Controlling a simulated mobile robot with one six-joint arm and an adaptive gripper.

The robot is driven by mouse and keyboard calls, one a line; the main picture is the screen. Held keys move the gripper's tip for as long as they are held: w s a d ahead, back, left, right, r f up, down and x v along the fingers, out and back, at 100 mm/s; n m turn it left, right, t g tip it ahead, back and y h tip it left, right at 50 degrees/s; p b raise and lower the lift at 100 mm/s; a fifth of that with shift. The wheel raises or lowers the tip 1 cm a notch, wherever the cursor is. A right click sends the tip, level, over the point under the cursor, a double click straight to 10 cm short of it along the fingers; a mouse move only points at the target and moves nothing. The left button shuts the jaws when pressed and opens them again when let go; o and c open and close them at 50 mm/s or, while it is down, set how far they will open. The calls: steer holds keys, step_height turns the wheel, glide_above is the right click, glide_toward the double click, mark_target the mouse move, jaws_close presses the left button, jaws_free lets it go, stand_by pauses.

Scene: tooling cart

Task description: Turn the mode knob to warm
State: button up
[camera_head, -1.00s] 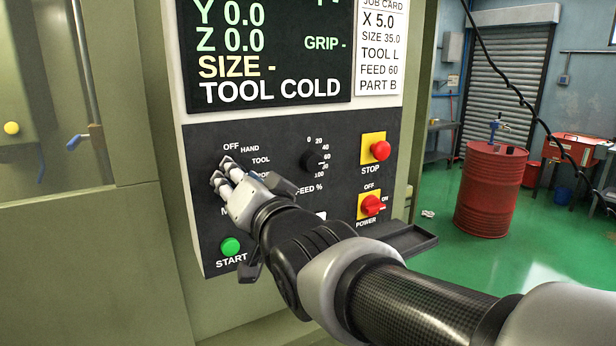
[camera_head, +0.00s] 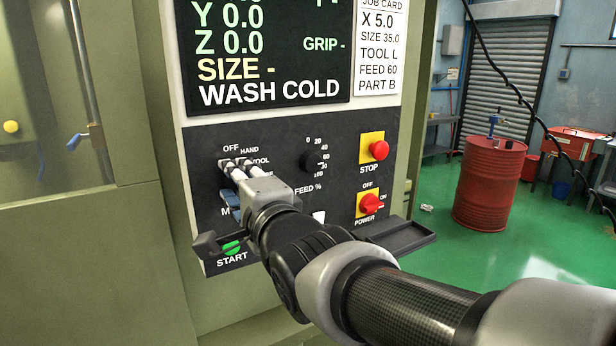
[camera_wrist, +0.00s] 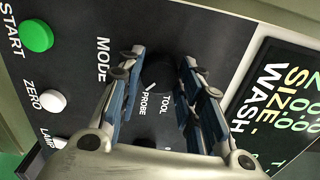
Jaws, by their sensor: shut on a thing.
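The black mode knob (camera_wrist: 158,72) shows between my fingers in the wrist view, with a small white mark near its edge. My gripper (camera_wrist: 160,64) has a blue-backed finger on each side of it and is shut on it. In the head view my gripper (camera_head: 238,163) is at the panel's left part, under the OFF and HAND labels, and its fingers hide the knob. The display (camera_head: 268,50) reads WASH COLD. TOOL and PROBE labels show by the knob in the wrist view; I see no WARM label.
The feed knob (camera_head: 314,161), red stop button (camera_head: 379,150) and red power switch (camera_head: 369,204) are to the right. A dark tray (camera_head: 400,240) juts out at lower right.

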steer(key=shift+r+m+p, duration=0.15)
steer(key=shift+m+p, duration=0.65)
steer(key=shift+m, duration=4.2)
steer(key=o, duration=1.1)
steer(key=v, duration=1.2)
